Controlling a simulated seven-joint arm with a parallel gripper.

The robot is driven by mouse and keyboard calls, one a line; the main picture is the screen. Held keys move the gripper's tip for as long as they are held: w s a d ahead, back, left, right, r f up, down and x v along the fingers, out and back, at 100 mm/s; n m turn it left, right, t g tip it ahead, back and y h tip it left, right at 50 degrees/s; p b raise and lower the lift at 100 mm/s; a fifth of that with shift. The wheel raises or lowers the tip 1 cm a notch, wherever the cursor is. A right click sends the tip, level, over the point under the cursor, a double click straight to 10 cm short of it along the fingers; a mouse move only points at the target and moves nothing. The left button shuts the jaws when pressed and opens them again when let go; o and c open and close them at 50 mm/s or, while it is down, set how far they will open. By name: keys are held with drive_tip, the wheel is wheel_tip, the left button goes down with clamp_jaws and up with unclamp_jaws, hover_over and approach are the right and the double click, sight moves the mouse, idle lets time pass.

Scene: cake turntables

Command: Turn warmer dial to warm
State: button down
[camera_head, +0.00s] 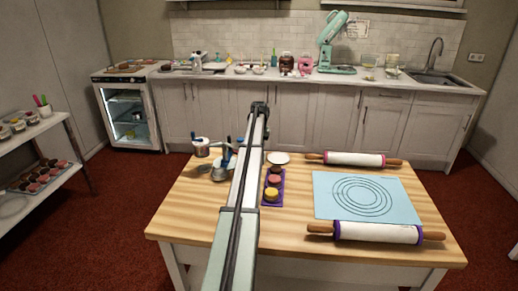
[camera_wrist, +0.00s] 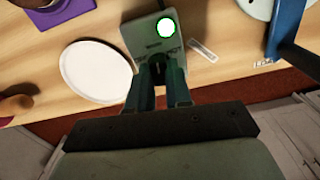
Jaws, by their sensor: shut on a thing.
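My gripper (camera_wrist: 158,72) is shut on the dial, a finger on each side. The fingers hide most of the dial, so I cannot tell where it points. In the head view my arm covers the warmer and gripper.
A white plate (camera_wrist: 95,72) lies left of the warmer; a blue-handled tool (camera_wrist: 285,35) is on the right. The head view shows a purple tray (camera_head: 264,198) of small cakes, a blue mat (camera_head: 400,190) and two rolling pins (camera_head: 355,159) on the table (camera_head: 190,220).

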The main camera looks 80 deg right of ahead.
drive_tip(key=shift+n, duration=0.6)
drive_tip(key=c, duration=1)
unclamp_jaws()
drive_tip(key=shift+c, duration=0.2)
drive_tip(key=shift+r, duration=0.15)
wheel_tip(320, 180, up, 14)
drive_tip(key=shift+f, duration=0.25)
